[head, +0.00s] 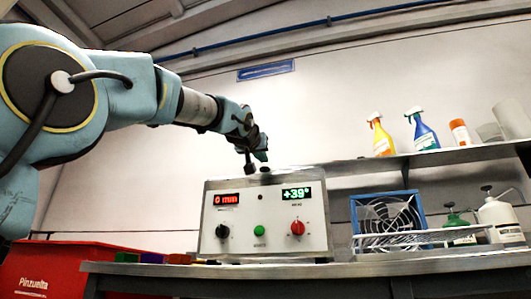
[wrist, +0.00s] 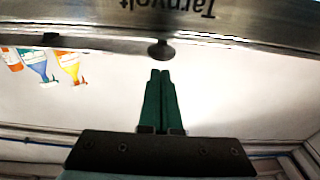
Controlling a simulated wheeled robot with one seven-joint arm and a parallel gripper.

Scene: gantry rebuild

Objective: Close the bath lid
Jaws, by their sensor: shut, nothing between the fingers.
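The bath is a metal box (head: 223,262) on the bench in the head view, with a red "0 min" display, a green "+39°" display and knobs. No raised lid shows above its flat top edge; the lid's surface is too edge-on to read. A small dark knob (head: 265,169) stands at the top edge; a dark knob also shows in the wrist view (wrist: 160,50), below a metal face (wrist: 75,15) with upside-down lettering. My gripper (head: 250,168) points down beside the knob. In the wrist view its green fingers (wrist: 160,73) are together and empty, tips close to the knob; contact is unclear.
The bench (head: 350,269) carries a blue-framed fan (head: 388,213), a wire rack (head: 415,238) and pump bottles (head: 499,216) at right. A shelf (head: 380,163) with spray bottles is behind. A red bin (head: 45,270) stands at lower left.

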